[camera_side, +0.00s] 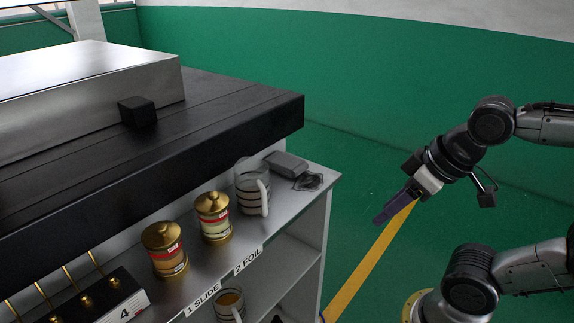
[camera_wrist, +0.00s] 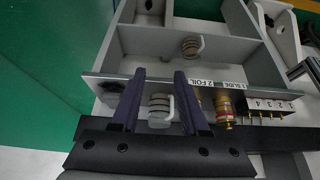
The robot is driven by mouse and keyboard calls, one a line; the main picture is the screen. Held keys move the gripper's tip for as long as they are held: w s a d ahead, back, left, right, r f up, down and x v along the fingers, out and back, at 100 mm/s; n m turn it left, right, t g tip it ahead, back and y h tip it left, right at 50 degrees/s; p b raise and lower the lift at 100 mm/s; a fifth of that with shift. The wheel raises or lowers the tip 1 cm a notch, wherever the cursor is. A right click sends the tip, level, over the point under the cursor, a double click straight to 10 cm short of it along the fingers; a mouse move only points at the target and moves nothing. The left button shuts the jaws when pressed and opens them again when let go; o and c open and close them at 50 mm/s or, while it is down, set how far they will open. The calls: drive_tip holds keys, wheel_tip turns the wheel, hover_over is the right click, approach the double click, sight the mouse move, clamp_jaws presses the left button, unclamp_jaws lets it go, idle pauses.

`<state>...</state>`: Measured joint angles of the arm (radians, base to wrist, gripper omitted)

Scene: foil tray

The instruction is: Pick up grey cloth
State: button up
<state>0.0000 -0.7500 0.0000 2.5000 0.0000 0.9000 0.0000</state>
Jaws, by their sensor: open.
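I cannot make out a grey cloth in either view. A small grey block-like object (camera_side: 287,163) lies at the right end of the grey shelf top, with a dark tangled cord (camera_side: 308,182) beside it. My gripper (camera_side: 386,214) hangs in the air to the right of the shelf, pointing down and left, apart from everything. In the wrist view, its two dark fingers (camera_wrist: 159,76) are spread with nothing held between them. A striped glass mug (camera_wrist: 160,108) shows between the fingers, farther off on the shelf top.
Two brass-lidded jars (camera_side: 213,218) (camera_side: 164,250) and the mug (camera_side: 252,187) stand along the shelf top. Numbered pegs (camera_side: 86,300) are at lower left. A black counter (camera_side: 220,120) rises behind, holding a metal box (camera_side: 90,90) and black cube (camera_side: 137,111). Another mug (camera_side: 230,305) sits below.

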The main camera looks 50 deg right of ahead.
drive_tip(key=o, duration=0.9)
drive_tip(key=w+d+r+n, duration=0.1)
drive_tip(key=w+r, duration=0.5)
drive_tip(key=w, duration=0.2)
drive_tip(key=w+d+r+n, duration=0.1)
drive_tip(key=w+d+r, duration=0.1)
drive_tip(key=w+r, duration=0.5)
drive_tip(key=m+g, duration=0.1)
drive_tip(key=m, duration=0.1)
hover_over(286, 160)
drive_tip(key=s, duration=0.2)
wheel_tip(286, 160, down, 18)
drive_tip(key=shift+d+r, duration=0.15)
drive_tip(key=shift+r, duration=0.05)
drive_tip(key=shift+s+x, duration=0.2)
drive_tip(key=shift+x, duration=1.15)
drive_tip(key=shift+s+x, duration=0.2)
drive_tip(key=shift+x, duration=1.2)
